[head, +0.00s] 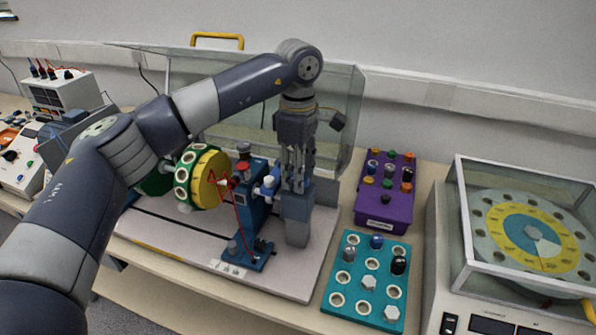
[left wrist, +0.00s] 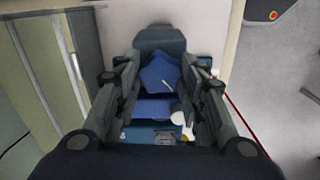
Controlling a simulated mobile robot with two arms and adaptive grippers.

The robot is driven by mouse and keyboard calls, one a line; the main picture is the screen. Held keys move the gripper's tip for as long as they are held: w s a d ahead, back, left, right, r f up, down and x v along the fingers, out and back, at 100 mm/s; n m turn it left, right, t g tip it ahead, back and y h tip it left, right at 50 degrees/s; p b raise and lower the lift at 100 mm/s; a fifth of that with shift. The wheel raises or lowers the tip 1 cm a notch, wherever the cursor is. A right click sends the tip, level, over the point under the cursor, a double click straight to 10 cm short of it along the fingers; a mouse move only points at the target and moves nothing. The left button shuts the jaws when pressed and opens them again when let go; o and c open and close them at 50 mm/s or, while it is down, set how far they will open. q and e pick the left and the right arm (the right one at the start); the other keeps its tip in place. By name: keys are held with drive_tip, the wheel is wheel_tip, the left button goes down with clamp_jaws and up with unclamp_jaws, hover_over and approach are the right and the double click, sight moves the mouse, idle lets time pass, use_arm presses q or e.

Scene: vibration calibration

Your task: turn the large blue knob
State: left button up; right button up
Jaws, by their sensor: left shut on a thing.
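The large blue knob (left wrist: 160,73) shows in the left wrist view as a star-shaped blue piece between my fingers. My left gripper (head: 296,182) reaches straight down over the right side of the test rig and is shut on this knob. In the left wrist view the two fingers of my left gripper (left wrist: 160,84) stand on either side of the knob. In the head view the fingers largely hide it, above a grey-blue block (head: 297,222). My right gripper is not in view.
The rig's base plate (head: 190,232) carries a yellow-and-green wheel (head: 205,180) and a blue stand (head: 250,205) with red cord, close left of the gripper. A clear screen (head: 345,110) stands behind. A purple box (head: 384,212) and teal tray (head: 345,270) lie to the right.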

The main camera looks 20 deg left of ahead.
use_arm(q)
drive_tip(key=shift+m, duration=0.8)
drive_tip(key=o, duration=1)
drive_tip(key=shift+o, duration=0.2)
wheel_tip(320, 180, up, 12)
